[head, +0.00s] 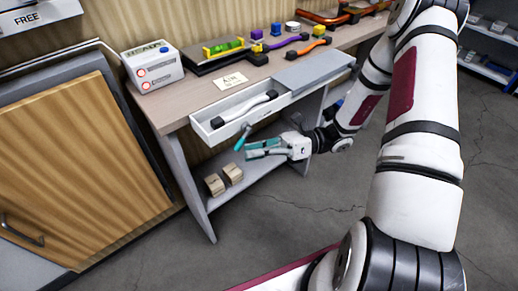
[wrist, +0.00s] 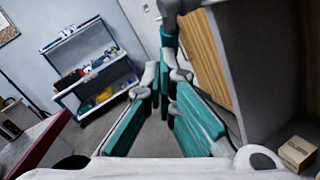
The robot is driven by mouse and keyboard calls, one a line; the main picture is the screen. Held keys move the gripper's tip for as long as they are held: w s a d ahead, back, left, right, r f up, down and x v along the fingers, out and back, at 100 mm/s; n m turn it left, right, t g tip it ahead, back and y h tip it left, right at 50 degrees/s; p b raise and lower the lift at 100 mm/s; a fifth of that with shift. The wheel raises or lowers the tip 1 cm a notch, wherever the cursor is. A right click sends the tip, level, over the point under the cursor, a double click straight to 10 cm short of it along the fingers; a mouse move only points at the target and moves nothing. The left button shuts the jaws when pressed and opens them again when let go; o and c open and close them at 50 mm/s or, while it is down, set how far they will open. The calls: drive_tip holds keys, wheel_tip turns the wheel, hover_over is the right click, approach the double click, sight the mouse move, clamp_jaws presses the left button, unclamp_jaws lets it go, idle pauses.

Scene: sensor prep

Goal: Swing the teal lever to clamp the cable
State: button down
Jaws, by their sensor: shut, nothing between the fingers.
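The teal lever (head: 242,137) sticks out at the front of the white drawer under the workbench, tilted. In the wrist view a teal bar (wrist: 169,40), which looks like the same lever, stands just beyond my fingertips. My gripper (head: 250,149), with teal finger pads, is just below and to the right of the lever in the head view. In the wrist view its fingers (wrist: 160,85) come together at the tips, shut with nothing between them. I cannot tell whether they touch the lever. I cannot make out the cable.
The open drawer (head: 205,127) holds a black-and-white tool (head: 245,107). Wooden blocks (head: 232,173) sit on the low shelf. A wooden cabinet (head: 80,165) stands left; the floor in front is clear.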

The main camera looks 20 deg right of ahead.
drive_tip(key=y, duration=0.1)
drive_tip(key=a+m, duration=0.1)
drive_tip(key=a+r+y, duration=0.1)
drive_tip(key=shift+s+m+t+y+p, duration=0.3)
drive_tip(key=shift+s+p, duration=0.05)
drive_tip(key=s+d+f+b, duration=0.1)
drive_tip(key=s+d+f, duration=0.2)
drive_tip(key=d+f, duration=0.4)
drive_tip(key=d, duration=0.3)
drive_tip(key=shift+d+b, duration=0.3)
drive_tip(key=shift+b, duration=0.05)
idle(0.3)
